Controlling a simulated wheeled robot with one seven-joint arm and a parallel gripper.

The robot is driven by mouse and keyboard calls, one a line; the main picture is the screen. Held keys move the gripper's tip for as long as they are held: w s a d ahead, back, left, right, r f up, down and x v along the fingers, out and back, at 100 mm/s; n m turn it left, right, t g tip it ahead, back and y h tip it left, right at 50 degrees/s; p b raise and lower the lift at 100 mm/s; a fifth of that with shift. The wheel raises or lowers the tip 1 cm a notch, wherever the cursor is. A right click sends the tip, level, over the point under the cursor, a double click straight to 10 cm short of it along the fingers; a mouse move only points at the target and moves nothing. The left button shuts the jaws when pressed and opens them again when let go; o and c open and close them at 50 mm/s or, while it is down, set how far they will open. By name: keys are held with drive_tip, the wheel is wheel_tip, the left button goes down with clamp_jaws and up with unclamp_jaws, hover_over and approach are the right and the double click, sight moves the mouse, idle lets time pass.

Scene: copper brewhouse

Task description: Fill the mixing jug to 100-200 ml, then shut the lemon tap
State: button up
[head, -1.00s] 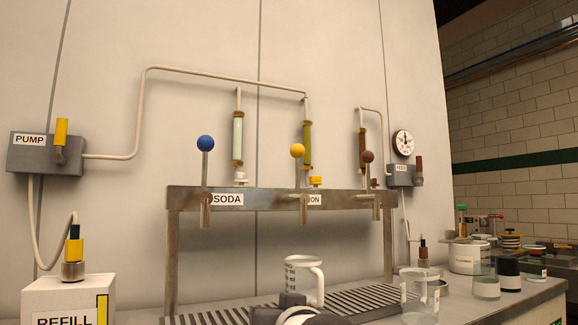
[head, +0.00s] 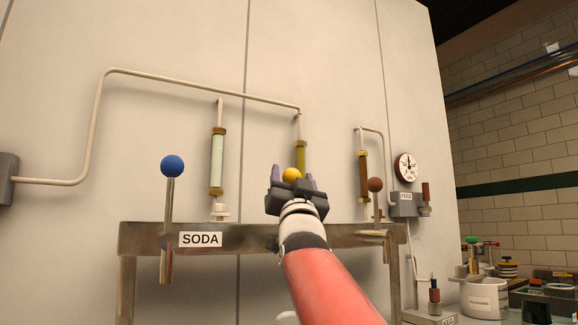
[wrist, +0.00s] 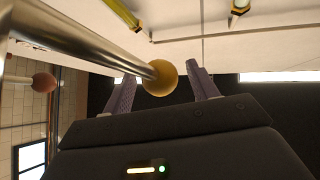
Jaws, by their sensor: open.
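The lemon tap's yellow ball knob (head: 291,174) shows just above my gripper (head: 293,182) in the head view. In the wrist view the yellow knob (wrist: 160,78), on its metal lever, lies between the two purple fingers of my gripper (wrist: 161,84). The jaws are open, with a gap on each side of the knob. My arm hides the lemon lever, spout and label in the head view. Only a small white piece, probably the mixing jug's rim (head: 285,318), shows at the bottom edge. The jug's level cannot be seen.
The blue soda knob (head: 172,166) stands to the left and a brown knob (head: 375,185) close to the right, all on the metal tap rail (head: 145,236). A dial gauge (head: 405,167) and several jars are farther right.

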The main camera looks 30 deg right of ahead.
drive_tip(key=shift+p+x, duration=0.45)
drive_tip(key=shift+x, duration=0.9)
